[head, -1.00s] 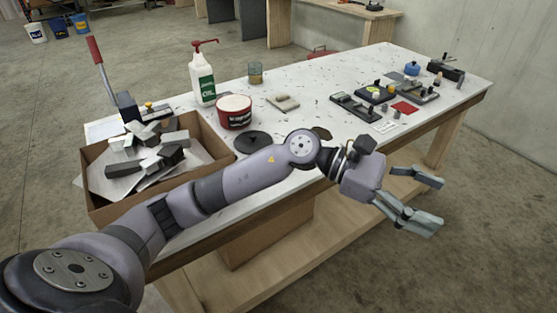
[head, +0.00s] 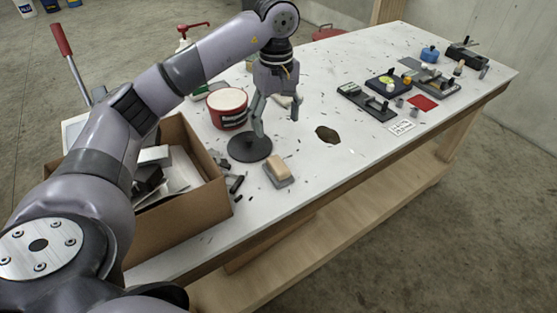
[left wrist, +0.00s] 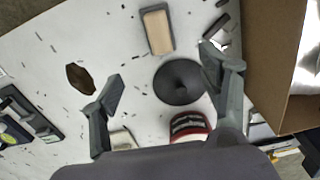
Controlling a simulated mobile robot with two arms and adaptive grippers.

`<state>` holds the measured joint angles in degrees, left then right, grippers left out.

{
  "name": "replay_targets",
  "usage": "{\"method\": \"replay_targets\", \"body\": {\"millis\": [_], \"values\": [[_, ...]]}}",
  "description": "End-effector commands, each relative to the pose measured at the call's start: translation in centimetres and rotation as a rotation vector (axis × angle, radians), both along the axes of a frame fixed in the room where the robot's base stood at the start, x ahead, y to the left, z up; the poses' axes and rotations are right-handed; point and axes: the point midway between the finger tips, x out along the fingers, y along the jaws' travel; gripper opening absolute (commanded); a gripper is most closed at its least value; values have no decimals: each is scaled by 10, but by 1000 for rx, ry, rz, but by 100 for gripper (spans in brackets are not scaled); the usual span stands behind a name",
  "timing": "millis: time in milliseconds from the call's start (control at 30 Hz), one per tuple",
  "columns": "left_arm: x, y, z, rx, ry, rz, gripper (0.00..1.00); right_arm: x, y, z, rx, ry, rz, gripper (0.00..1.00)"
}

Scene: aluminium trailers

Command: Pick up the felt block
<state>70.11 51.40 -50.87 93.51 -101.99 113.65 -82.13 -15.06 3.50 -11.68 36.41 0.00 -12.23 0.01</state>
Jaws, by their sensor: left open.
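The felt block (head: 279,170), a small block with a tan top and a grey lower layer, lies on the white table near its front edge, right of the cardboard box. It also shows in the left wrist view (left wrist: 157,30) at the top middle. My left gripper (head: 277,124) is open and empty, pointing down above the table, a little beyond the block. In the left wrist view its fingers (left wrist: 161,72) are spread wide, with the block past the fingertips and not between them. My right gripper is not in view.
A round black disc (head: 250,147) lies beside the block. A red tub (head: 227,110) stands behind the disc. The cardboard box (head: 190,220) of metal offcuts is at left.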

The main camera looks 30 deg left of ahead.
Motion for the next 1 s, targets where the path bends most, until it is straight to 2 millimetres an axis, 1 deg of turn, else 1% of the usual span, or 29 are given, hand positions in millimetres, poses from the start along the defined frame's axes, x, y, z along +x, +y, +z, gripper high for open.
{"method": "replay_targets", "body": {"millis": [33, 67, 200, 300, 367, 400, 467, 500, 600, 667, 767, 833, 900, 1000], "values": [[-1, 0, -11, 1, 5, -1, 69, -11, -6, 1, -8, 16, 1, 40], [-2, 0, -17, 0, 7, 0, 69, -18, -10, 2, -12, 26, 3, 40], [-2, 0, -48, -1, 7, -1, 69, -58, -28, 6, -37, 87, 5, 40], [-2, -1, -69, -2, 8, 0, 69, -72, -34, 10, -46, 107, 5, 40], [-2, -1, -81, -2, 5, 0, 69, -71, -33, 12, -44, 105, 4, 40], [-1, -1, -87, -2, 5, 0, 69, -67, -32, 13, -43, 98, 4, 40], [-1, -1, -96, -3, 4, 0, 69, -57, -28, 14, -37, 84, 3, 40], [-1, -1, -100, -3, 1, -1, 69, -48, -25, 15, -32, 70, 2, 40], [-1, -2, -106, -3, 1, -2, 69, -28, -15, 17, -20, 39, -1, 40], [0, -2, -109, -4, 2, -2, 69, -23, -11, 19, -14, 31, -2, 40], [0, -2, -119, -3, 4, 0, 69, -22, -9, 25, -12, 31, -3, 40], [1, -2, -129, -3, 5, 0, 69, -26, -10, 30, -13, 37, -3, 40], [2, -3, -141, -4, 5, -1, 69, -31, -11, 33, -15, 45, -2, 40], [3, -2, -153, -4, 2, 0, 69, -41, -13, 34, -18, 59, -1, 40]]}}
